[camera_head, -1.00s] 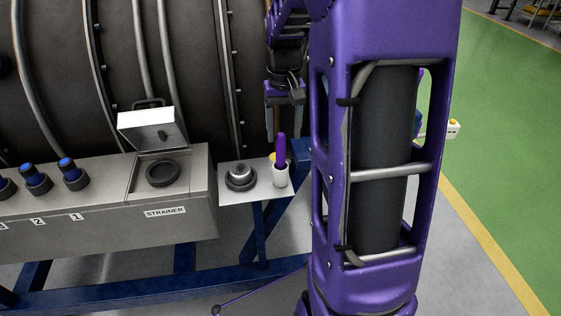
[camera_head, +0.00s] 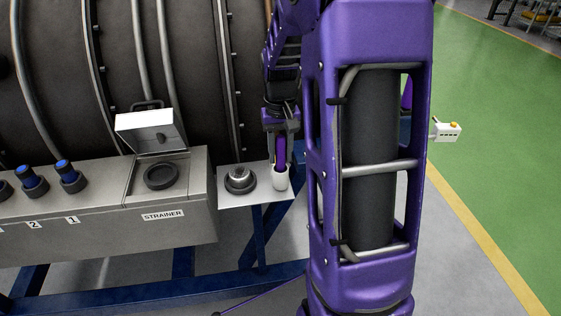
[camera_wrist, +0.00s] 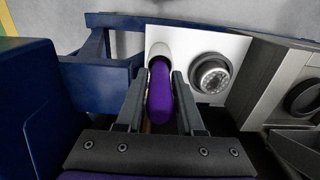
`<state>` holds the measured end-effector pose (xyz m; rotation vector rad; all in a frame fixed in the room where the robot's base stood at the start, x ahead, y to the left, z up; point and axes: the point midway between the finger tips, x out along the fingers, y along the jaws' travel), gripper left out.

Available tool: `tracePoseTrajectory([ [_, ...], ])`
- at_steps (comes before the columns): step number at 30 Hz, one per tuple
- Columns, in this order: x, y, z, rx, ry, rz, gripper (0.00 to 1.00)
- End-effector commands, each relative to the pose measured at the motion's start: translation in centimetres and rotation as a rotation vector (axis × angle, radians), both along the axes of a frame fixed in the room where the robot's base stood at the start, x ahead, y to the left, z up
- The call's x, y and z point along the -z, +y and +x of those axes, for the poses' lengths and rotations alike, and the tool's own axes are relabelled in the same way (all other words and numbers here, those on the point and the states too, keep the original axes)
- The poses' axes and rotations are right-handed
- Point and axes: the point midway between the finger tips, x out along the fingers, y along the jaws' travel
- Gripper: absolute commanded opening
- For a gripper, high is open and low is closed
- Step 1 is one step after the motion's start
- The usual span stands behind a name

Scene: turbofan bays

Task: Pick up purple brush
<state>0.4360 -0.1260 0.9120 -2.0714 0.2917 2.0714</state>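The purple brush (camera_head: 281,153) stands upright in a white cup (camera_head: 280,181) on a small shelf plate beside the strainer box. My gripper (camera_head: 280,160) is over the cup, pointing down, with one finger on each side of the brush handle. In the wrist view the purple handle (camera_wrist: 161,97) lies between the two fingers (camera_wrist: 160,80), with narrow gaps seeming to show on both sides. The fingers look open around it. The brush's lower end is hidden in the cup (camera_wrist: 158,52).
A round metal fitting (camera_head: 240,180) stands on the plate just left of the cup. Left of it is the strainer box (camera_head: 163,213) with a raised lid (camera_head: 151,132) and blue-capped parts. A blue frame (camera_head: 183,262) runs below.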

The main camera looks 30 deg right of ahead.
Motion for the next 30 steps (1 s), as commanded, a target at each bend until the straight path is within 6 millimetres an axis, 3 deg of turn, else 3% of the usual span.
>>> tracePoseTrajectory([
  [1,0.0,0.0,0.0,0.000,0.000,0.000,0.26],
  [6,0.0,0.0,0.0,0.000,0.000,0.000,0.00],
  [17,-0.2,0.0,0.0,0.000,-0.001,0.000,0.00],
  [20,-1.2,0.0,0.1,0.000,-0.003,-0.001,0.00],
  [30,-7.8,0.0,0.1,0.000,-0.004,-0.001,0.00],
])
